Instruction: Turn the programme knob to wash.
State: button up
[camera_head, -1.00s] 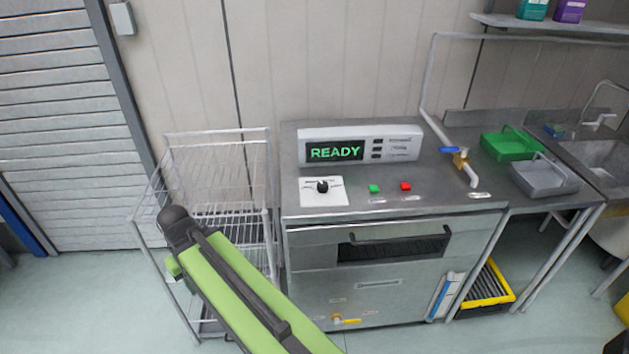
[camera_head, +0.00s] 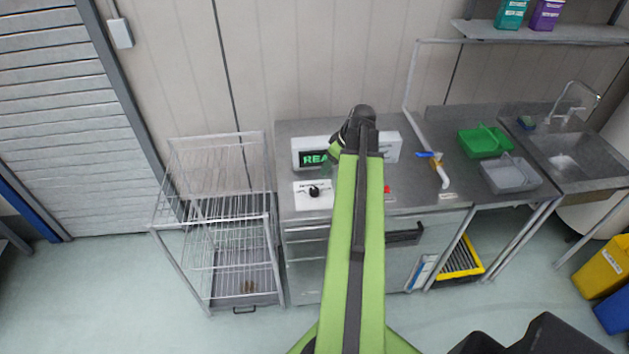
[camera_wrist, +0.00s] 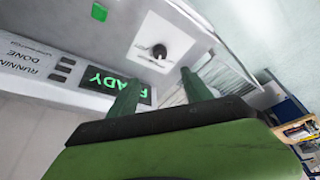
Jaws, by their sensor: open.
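The black programme knob (camera_head: 314,191) sits on a white plate (camera_head: 302,203) at the left of the machine's steel top. In the wrist view the knob (camera_wrist: 159,51) is beyond my fingertips, on its plate (camera_wrist: 148,33). Its pointer direction and the plate's lettering are too small to read. My gripper (camera_wrist: 160,78) is open and empty, its two green fingers apart and not touching the knob. In the head view my arm hides most of the gripper. The display (camera_wrist: 117,86) reads READY; my arm covers part of it in the head view (camera_head: 312,159).
A red button (camera_head: 387,189) shows beside my arm; a green button (camera_wrist: 99,11) is in the wrist view. A wire rack trolley (camera_head: 215,215) stands left of the machine. A tap (camera_head: 437,165), green tray (camera_head: 483,141) and grey tray (camera_head: 511,175) are to the right.

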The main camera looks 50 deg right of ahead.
aim_at(314, 189)
jog(key=b+x, duration=1.6)
jog(key=x, duration=0.1)
jog(key=shift+f, duration=0.45)
jog(key=shift+w+r, duration=0.1)
